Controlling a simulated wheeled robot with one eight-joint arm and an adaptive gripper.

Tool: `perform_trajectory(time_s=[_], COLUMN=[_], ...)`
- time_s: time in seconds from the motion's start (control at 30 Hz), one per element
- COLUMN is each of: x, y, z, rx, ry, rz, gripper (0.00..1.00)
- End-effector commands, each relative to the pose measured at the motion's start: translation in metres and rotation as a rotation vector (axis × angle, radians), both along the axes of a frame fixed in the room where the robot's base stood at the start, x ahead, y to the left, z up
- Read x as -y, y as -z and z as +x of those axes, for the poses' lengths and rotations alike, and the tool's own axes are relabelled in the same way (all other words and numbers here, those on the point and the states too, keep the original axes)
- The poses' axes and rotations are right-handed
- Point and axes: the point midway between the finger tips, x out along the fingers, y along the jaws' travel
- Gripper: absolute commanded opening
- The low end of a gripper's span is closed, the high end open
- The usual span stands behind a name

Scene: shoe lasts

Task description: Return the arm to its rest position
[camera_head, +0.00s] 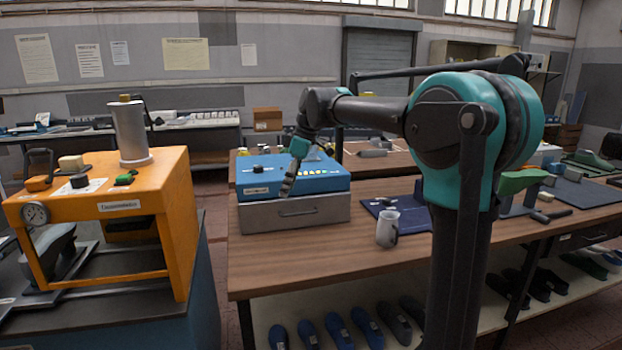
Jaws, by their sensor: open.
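My gripper (288,184) is at the end of my teal and black arm (372,108), in front of the blue-topped control box (265,178). It points down and a little to the left, and it is open with nothing seen between its fingers. The arm reaches leftward from a large teal joint on the right of the view. The gripper overlaps the box in the picture; I cannot tell how close it is to it.
An orange press machine (180,215) stands on the left. Several shoes lie on the shelf below. The table's front left is clear.

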Motion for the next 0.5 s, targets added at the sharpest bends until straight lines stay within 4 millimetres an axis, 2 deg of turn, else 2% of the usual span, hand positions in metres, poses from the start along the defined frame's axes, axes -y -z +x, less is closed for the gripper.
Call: perform_trajectory(time_s=[0.17, 0.27, 0.4, 0.5], x=[0.061, 0.104, 0.161, 0.195], y=[0.056, 0.100, 0.161, 0.203], z=[-0.026, -0.054, -0.105, -0.147], rx=[-0.004, -0.002, 0.007, 0.017], ry=[0.269, 0.476, 0.767, 0.963], rz=[-0.027, -0.037, -0.039, -0.032], gripper=[0.55, 0.55, 0.55, 0.55])
